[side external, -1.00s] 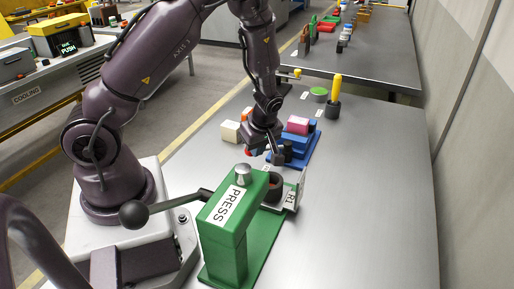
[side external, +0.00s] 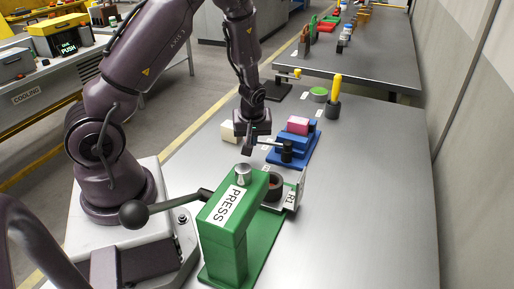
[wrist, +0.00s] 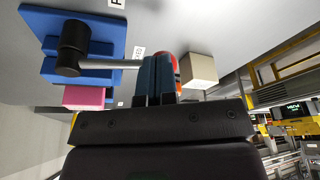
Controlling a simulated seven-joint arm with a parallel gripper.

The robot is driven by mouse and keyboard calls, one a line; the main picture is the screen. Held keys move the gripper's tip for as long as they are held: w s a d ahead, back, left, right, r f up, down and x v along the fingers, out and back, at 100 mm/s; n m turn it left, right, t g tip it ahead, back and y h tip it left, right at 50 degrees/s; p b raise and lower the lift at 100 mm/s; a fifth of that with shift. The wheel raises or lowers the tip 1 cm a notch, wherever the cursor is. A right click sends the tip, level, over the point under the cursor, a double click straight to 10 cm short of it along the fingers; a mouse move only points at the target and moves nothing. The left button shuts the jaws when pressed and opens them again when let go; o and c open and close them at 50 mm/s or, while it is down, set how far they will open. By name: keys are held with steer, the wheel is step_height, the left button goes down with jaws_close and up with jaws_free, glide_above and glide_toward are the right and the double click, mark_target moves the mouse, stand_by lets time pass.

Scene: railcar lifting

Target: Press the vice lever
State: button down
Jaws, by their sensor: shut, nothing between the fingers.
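The blue vice (side external: 295,146) stands on the steel table with a pink block (side external: 298,125) in it. Its lever is a metal bar (side external: 268,144) running left from a black pivot (side external: 287,150). The bar also shows in the wrist view (wrist: 110,64), reaching toward my fingers. My gripper (side external: 249,148) is shut and empty, close to the lever's outer end. In the wrist view its fingers (wrist: 157,78) overlap that end, and a red rounded piece (wrist: 177,68), perhaps the lever's knob, shows partly behind them. Whether they touch is unclear.
A green press (side external: 232,225) with a black ball-ended lever (side external: 165,208) stands in front. A bin marked R1 (side external: 292,195) is beside it. A cream block (side external: 228,131) sits left of my gripper. The table's right side is clear.

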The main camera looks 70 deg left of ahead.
steer(key=a+m, duration=0.1)
steer(key=w+a+m, duration=0.1)
steer(key=shift+a+m+t, duration=0.25)
steer(key=shift+m+t, duration=0.15)
steer(key=a+m, duration=0.1)
steer(key=w+m, duration=0.1)
steer(key=shift+w+a+m+t+h, duration=0.2)
steer(key=shift+a+m+t+h, duration=0.1)
steer(key=shift+a+h, duration=0.1)
steer(key=shift+w+a+m, duration=0.45)
steer(key=shift+w+m, duration=0.2)
steer(key=shift+m, duration=0.35)
steer(key=shift+w+a, duration=0.25)
steer(key=shift+w, duration=0.35)
steer(key=shift+s+d+r, duration=0.1)
steer(key=shift+s+d, duration=0.15)
steer(key=shift+s, duration=0.15)
steer(key=s, duration=0.1)
steer(key=d, duration=0.1)
steer(key=s, duration=0.1)
steer(key=shift+s+d+r, duration=0.25)
steer(key=shift+s+r, duration=0.05)
steer(key=v, duration=1)
steer(key=shift+s+a, duration=0.2)
steer(key=shift+a, duration=0.1)
